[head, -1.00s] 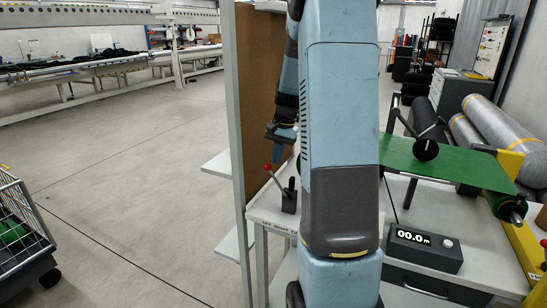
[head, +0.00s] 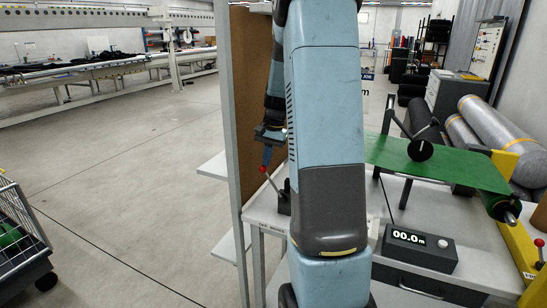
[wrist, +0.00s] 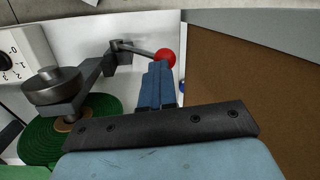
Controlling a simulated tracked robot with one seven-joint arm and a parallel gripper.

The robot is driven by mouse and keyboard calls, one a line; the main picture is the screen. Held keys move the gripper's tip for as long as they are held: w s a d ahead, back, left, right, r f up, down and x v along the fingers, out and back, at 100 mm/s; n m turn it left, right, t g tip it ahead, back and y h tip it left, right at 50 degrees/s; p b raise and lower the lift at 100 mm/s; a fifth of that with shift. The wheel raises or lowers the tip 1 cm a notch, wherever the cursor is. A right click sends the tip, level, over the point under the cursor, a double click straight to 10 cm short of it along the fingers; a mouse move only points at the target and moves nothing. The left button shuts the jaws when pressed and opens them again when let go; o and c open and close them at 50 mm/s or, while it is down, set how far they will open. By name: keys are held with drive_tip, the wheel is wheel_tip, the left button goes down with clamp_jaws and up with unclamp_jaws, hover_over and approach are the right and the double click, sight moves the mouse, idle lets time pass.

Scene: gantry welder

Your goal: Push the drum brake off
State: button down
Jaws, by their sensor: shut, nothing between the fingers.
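The brake lever has a red ball knob (head: 263,169) on a thin rod that rises tilted to the left from a dark base (head: 284,200) on the white bench. My gripper (head: 267,157) is shut and empty, its blue fingers pointing down just above the knob. In the wrist view the knob (wrist: 165,56) shows right at the tips of my shut gripper (wrist: 161,67). I cannot tell whether they touch. The rod runs left from the knob to a dark bracket (wrist: 122,47). My arm covers part of the bench in the head view.
A brown board (head: 248,105) in a grey frame stands close beside my gripper. Green sheet (head: 440,163) lies over the bench on the right, with a dark wheel (head: 420,149). A length counter (head: 420,246) reads 00.0 m. A wire cart (head: 20,240) stands at far left.

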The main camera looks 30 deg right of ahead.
wheel_tip(320, 180, up, 10)
drive_tip(key=d, duration=0.1)
drive_tip(key=shift+w+d+f, duration=0.15)
drive_tip(key=shift+d, duration=0.1)
drive_tip(key=shift+a, duration=0.1)
idle(0.4)
drive_tip(key=s+a+r+n+t+h, duration=0.1)
drive_tip(key=s+a+r+n+t, duration=0.2)
drive_tip(key=s+a, duration=0.65)
drive_tip(key=s+a+r+n+t+h, duration=0.1)
drive_tip(key=s+a+r+n, duration=0.35)
drive_tip(key=s+a, duration=0.45)
drive_tip(key=s+a+f+n+t, duration=0.1)
drive_tip(key=s+a+f+n, duration=0.1)
drive_tip(key=s, duration=0.6)
drive_tip(key=shift+s, duration=0.3)
